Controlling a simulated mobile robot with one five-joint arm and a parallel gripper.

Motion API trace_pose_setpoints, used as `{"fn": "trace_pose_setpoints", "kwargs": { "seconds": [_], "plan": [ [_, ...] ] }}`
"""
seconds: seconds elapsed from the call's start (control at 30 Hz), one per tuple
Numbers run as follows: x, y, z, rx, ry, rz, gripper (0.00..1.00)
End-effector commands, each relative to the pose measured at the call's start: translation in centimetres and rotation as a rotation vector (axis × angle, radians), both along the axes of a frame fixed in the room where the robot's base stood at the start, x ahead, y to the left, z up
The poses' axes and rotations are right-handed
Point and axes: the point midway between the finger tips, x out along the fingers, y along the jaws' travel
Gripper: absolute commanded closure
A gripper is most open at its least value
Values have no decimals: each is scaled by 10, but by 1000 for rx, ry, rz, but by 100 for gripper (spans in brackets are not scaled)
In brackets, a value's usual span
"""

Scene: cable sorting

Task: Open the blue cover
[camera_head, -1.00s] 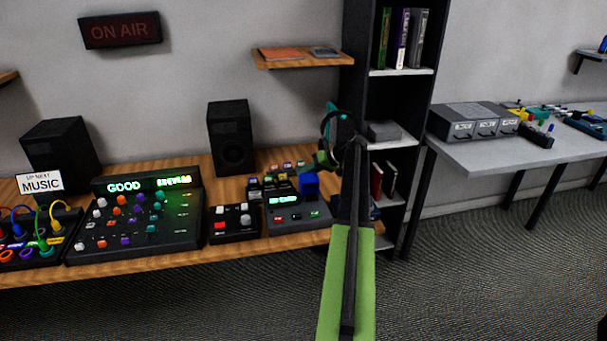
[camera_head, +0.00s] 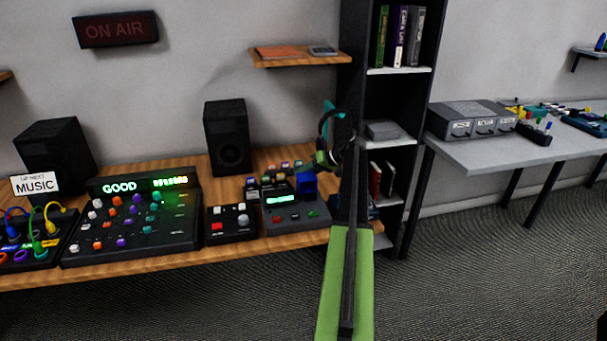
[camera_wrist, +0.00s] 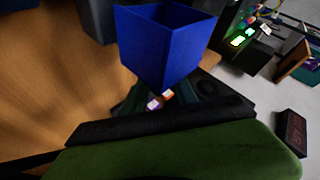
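The blue cover (camera_head: 307,184) is a box-like blue piece at the right rear of the small grey console (camera_head: 290,215) on the wooden desk. In the wrist view the blue cover (camera_wrist: 163,50) looms large at the top centre, just beyond my fingers. My gripper (camera_head: 322,160) is right beside and slightly above the cover in the head view, partly overlapping its top edge. In the wrist view my gripper (camera_wrist: 163,97) shows dark teal fingers apart, with small lit buttons visible between them. Whether a finger touches the cover is unclear.
A small button box (camera_head: 231,222) and a large mixer (camera_head: 130,222) stand to the left. A black speaker (camera_head: 228,138) stands behind. A dark shelf (camera_head: 395,72) rises right of my arm. Headphones (camera_head: 334,128) show close by my gripper.

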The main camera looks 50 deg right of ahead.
Motion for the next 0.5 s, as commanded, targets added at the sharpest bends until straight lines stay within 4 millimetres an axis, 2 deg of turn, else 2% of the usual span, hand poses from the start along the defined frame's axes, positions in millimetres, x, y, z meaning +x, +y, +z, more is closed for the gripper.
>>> {"fn": "trace_pose_setpoints", "kwargs": {
  "seconds": [0.03,0.37,0.5],
  "plan": [
    [-3,6,-4,-1,14,16,62],
    [-1,8,-3,0,14,18,62],
    [-6,4,4,1,13,16,62]
  ]
}}
